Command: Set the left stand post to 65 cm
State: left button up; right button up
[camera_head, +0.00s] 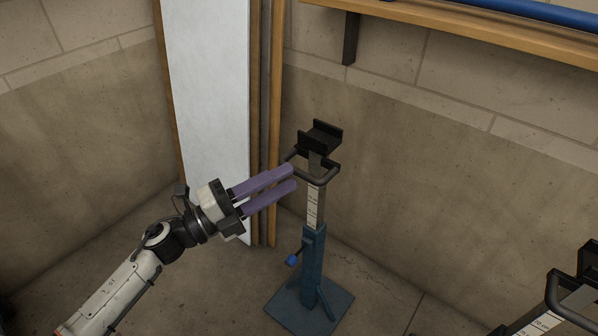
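The left stand post is a pale inner post (316,206) with a printed scale, rising from a blue sleeve (313,262) on a square blue base plate (309,307). It carries a black U-shaped cradle (320,138) on top and a dark loop handle (322,176) below it. A blue knob (292,261) sticks out on the sleeve's left side. The scale figures are too small to read. My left gripper (293,178) has purple fingers with a gap between them. Their tips are by the handle's left side; I cannot tell if they touch it. My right gripper is out of view.
A second stand (566,306) is cut off at the lower right. A white panel (210,100) and wooden boards (278,120) lean in the corner behind my gripper. A wooden shelf (480,22) with a blue tube (535,12) hangs above. Floor between the stands is clear.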

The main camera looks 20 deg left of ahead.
aim_at(299, 172)
pick_arm(q)
jog(key=shift+x, duration=2.3)
jog(key=shift+f, duration=0.1)
jog(key=shift+c, duration=0.4)
grip_shut()
